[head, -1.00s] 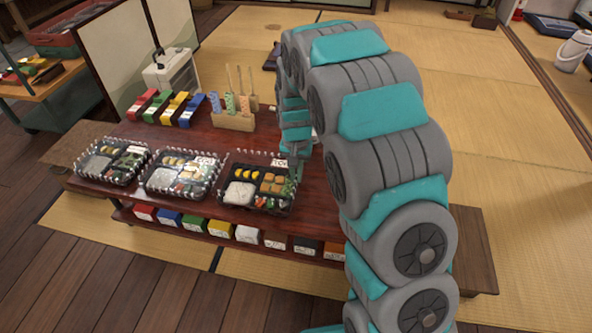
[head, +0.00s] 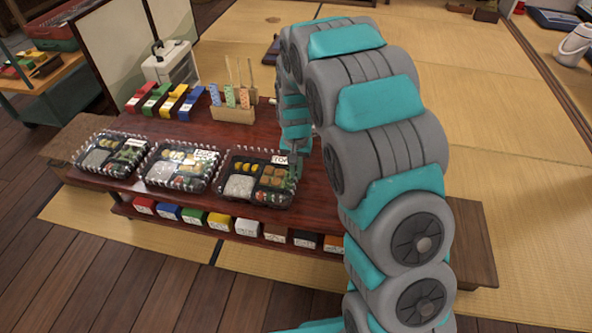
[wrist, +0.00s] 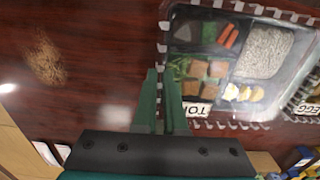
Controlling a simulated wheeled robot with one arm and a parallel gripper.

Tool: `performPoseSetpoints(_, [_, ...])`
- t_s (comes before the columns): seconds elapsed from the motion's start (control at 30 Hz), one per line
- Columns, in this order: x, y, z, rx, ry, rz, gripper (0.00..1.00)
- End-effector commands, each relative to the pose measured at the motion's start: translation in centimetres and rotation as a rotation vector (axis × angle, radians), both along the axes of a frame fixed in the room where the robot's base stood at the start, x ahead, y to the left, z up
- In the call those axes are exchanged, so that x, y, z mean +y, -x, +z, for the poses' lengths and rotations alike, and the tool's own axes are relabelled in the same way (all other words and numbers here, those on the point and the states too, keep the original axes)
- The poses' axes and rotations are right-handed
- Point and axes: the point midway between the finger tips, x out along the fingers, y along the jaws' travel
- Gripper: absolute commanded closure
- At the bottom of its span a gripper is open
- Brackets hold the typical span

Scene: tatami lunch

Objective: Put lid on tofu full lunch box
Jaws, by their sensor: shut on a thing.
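The tofu full lunch box (head: 255,200) is the rightmost of three boxes on the low table in the head view. It is a dark tray with rice, brown tofu cubes, yellow pieces and greens. A clear lid with a notched rim (wrist: 245,126) and a TOFU label (wrist: 196,109) lies over the tray in the wrist view. My gripper (wrist: 161,80) is at the lid's edge beside the label, shut on the lid. In the head view my gripper (head: 296,168) is at the box's right end, partly hidden by my arm. Whether the lid is fully seated cannot be told.
The egg lunch box (head: 180,166) and another lidded box (head: 112,153) stand to the left. Behind are coloured packs (head: 165,99) and a wooden stand (head: 233,115) with sticks. Small boxes (head: 245,228) fill the shelf below. The dark tabletop (wrist: 85,60) beside the tofu box is bare.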

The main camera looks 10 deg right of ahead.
Motion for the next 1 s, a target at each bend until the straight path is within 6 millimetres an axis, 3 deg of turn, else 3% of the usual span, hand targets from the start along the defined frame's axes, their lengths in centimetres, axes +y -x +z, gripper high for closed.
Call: performPoseSetpoints(1.0, [0.06, 0.09, -0.83, 0.000, 0.000, 0.000, 1.00])
